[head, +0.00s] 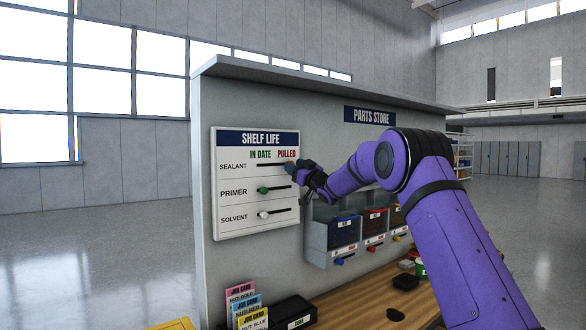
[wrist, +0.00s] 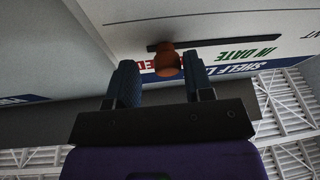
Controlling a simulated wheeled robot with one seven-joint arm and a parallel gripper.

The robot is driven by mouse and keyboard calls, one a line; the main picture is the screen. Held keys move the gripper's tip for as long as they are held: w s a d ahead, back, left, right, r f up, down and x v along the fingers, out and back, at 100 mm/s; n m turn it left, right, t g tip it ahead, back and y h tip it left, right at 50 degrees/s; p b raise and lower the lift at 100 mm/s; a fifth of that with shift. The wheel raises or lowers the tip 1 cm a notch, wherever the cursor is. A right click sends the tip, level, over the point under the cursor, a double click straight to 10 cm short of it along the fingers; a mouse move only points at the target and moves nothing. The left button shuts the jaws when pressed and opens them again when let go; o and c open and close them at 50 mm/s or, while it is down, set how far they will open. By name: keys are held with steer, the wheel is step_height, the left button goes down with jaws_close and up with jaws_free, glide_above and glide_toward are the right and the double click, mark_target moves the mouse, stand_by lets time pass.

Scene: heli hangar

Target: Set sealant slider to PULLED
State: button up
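The shelf life board (head: 228,208) has three slots, labelled SEALANT, PRIMER and SOLVENT, with IN DATE at left and PULLED at right. The sealant slot (head: 268,165) is the top one. My gripper (head: 291,168) is at its right end, under PULLED, and hides the knob in the head view. In the wrist view the orange-brown sealant knob (wrist: 167,61) sits near the slot's PULLED end. My gripper (wrist: 162,75) is open around it there.
The green primer knob (head: 263,190) and white solvent knob (head: 264,214) sit at the left of their slots below. Parts bins (head: 344,232) hang to the right. A wooden worktop (head: 355,300) below holds job cards (head: 249,303) and a black box (head: 292,312).

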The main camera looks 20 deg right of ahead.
stand_by(0.3)
steer(key=v, duration=1)
steer(key=shift+s+f, duration=0.15)
steer(key=shift+s, duration=0.2)
steer(key=s+a+r+m+g+h, duration=0.1)
steer(key=s+r+m+g+h, duration=0.15)
steer(key=s, duration=0.45)
steer(key=s+a+r+m+g+h, duration=0.1)
steer(key=s+h, duration=0.3)
steer(key=s, duration=0.2)
steer(key=s+a+r+m+g+h, duration=0.1)
steer(key=s+m+h, duration=0.1)
steer(key=s+h, duration=0.35)
steer(key=s+a+f+g+y, duration=0.1)
steer(key=s+f+g, duration=0.2)
steer(key=s, duration=0.9)
steer(key=s+a+f+m+g, duration=0.1)
steer(key=s+f+g, duration=0.3)
steer(key=s, duration=0.9)
steer(key=s+a+f+g+y, duration=0.1)
steer(key=s+a+f+g, duration=0.2)
steer(key=s, duration=1)
step_height(320, 180, down, 4)
steer(key=shift+a+r+g+y, duration=0.15)
steer(key=shift+a+g+y, duration=0.05)
steer(key=shift+g+y, duration=0.15)
